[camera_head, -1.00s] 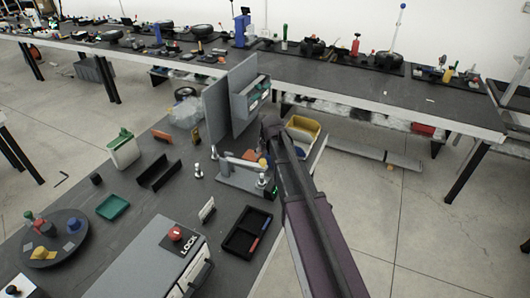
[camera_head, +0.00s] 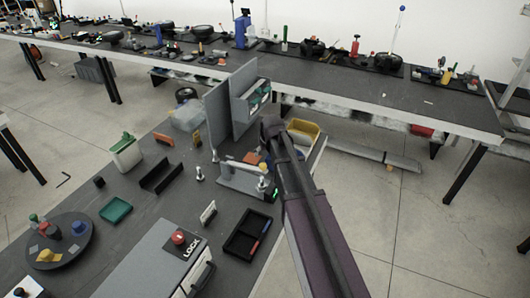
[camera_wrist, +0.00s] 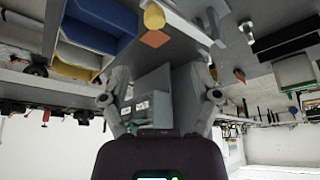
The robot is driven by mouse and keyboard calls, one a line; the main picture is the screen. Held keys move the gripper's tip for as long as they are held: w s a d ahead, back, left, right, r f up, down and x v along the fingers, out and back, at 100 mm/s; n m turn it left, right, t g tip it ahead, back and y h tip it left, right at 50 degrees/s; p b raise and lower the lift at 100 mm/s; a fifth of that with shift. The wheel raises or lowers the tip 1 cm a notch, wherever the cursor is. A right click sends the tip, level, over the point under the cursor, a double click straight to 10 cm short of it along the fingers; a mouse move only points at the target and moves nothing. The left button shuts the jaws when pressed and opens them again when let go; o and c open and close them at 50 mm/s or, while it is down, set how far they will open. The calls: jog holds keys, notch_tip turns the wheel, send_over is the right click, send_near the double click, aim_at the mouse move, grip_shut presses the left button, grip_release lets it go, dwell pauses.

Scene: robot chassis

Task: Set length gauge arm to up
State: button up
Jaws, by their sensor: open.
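The length gauge (camera_head: 245,181) is a low grey fixture near the right edge of the near bench. Its pale arm (camera_head: 243,166) lies low and nearly flat across the fixture. A grey bar seen upside down near the top of the wrist view (camera_wrist: 187,27) may be this arm. My gripper (camera_head: 271,129) is behind and above the fixture, apart from it. In the wrist view my gripper (camera_wrist: 162,82) has its two fingers spread wide with nothing held between them.
A grey upright panel (camera_head: 217,122) and drawer unit (camera_head: 244,108) stand close to my gripper's left. A yellow bin (camera_head: 304,128) is close on its right. A black tray (camera_head: 240,246), a lock box (camera_head: 150,258) and a round turntable (camera_head: 55,249) are nearer.

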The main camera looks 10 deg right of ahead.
jog(key=shift+f, duration=0.1)
jog(key=c, duration=0.6)
jog(key=shift+d+f+b, duration=0.1)
jog(key=shift+f+b, duration=0.1)
jog(key=shift+b, duration=0.1)
jog(key=c, duration=0.4)
jog(key=shift+f+m+b, duration=0.35)
jog(key=shift+m+b, duration=0.05)
jog(key=shift+m, duration=0.1)
grip_shut()
jog(key=d+f+m+t+y+b, duration=0.1)
jog(key=d+f+m+y+b, duration=0.3)
jog(key=f+m+b, duration=0.3)
jog(key=s+d+f+m+t+y+b, duration=0.1)
jog(key=d+f+m+y+b, duration=0.4)
jog(key=m+b, duration=1.2)
jog(key=shift+s+d+f+m+t+y, duration=0.4)
jog(key=shift+f+m, duration=0.6)
jog(key=shift+f, duration=0.6)
jog(key=shift+w, duration=0.1)
